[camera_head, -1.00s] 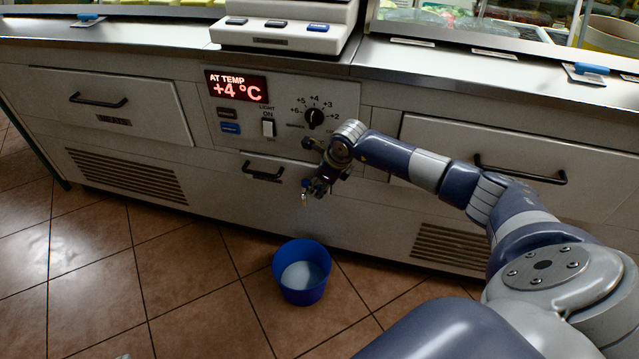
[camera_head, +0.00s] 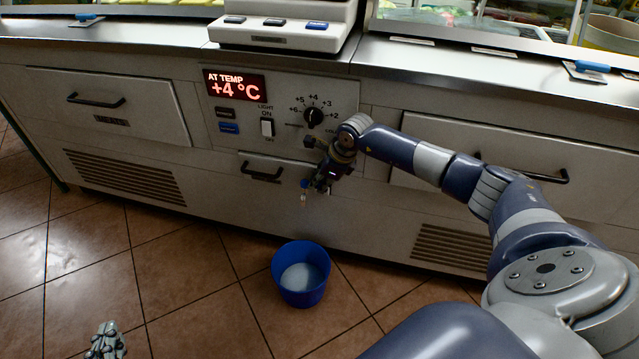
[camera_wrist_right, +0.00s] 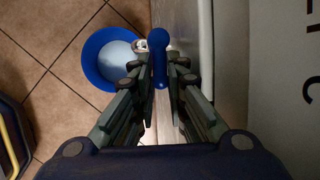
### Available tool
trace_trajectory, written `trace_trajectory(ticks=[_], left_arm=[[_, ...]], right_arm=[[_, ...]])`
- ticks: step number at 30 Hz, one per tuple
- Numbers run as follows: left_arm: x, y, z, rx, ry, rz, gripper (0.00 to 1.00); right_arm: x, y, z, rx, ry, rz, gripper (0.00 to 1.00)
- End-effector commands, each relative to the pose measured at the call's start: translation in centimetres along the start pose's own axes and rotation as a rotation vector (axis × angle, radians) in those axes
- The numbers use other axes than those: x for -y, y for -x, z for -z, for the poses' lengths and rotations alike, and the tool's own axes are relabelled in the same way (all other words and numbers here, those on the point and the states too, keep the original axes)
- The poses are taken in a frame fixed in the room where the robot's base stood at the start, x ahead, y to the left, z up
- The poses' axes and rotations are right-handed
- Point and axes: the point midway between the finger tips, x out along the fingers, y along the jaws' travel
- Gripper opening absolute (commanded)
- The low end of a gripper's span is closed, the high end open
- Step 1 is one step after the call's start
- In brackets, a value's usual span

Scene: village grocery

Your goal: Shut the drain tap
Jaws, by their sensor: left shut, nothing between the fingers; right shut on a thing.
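The drain tap's blue lever (camera_wrist_right: 158,50) stands between the fingers of my right gripper (camera_wrist_right: 157,72) in the right wrist view. The gripper is shut on it. In the head view my right gripper (camera_head: 318,186) is at the counter's lower front, with a bit of the blue lever (camera_head: 304,183) showing beside it. A small pale tap outlet (camera_wrist_right: 141,46) shows by the lever; most of the tap body is hidden. A blue bucket (camera_head: 300,296) with pale liquid stands on the floor below. My left gripper (camera_head: 106,342) is shut and empty at the bottom left edge.
The counter front has a control panel (camera_head: 345,95) with a +4 °C display and dial above the tap. A drawer with a dark handle (camera_head: 262,173) is just left of my right gripper. The tiled floor (camera_head: 180,270) left of the bucket is clear.

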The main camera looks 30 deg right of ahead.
Motion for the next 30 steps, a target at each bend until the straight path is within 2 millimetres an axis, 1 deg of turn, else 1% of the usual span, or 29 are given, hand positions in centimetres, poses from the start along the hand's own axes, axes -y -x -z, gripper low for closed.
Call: trace_trajectory(ticks=[7, 8, 9, 10, 20, 23, 26, 30], left_arm=[[0.0, 0.0, 0.0, 0.001, 0.000, 0.000, 0.00], [0.0, 0.0, 0.0, 0.001, 0.000, 0.000, 0.00], [0.0, 0.0, 0.0, 0.001, 0.000, 0.000, 0.00], [0.0, 0.0, 0.0, 0.001, 0.000, 0.000, 0.00], [0.0, 0.0, -0.1, 0.003, 0.000, 0.000, 0.00], [0.0, 0.0, 0.0, 0.003, 0.000, 0.001, 0.00], [0.0, 0.0, 0.0, 0.003, 0.000, 0.001, 0.00], [0.0, 0.0, 0.0, 0.003, 0.000, 0.001, 0.00]], right_arm=[[0.1, 0.0, 0.0, 0.001, 0.001, 0.002, 0.00], [0.1, 0.0, 0.0, 0.001, 0.001, 0.002, 0.20], [0.1, 0.0, 0.0, 0.001, 0.001, 0.002, 0.29], [0.1, 0.0, 0.0, 0.001, 0.000, 0.002, 0.33], [0.1, 0.1, 0.0, 0.000, 0.000, 0.003, 0.33], [0.2, 0.5, 0.0, 0.001, 0.000, 0.004, 0.33], [0.2, 1.5, 0.0, 0.000, 0.000, 0.005, 0.33], [0.2, 3.7, 0.0, 0.001, 0.001, 0.005, 0.33]])
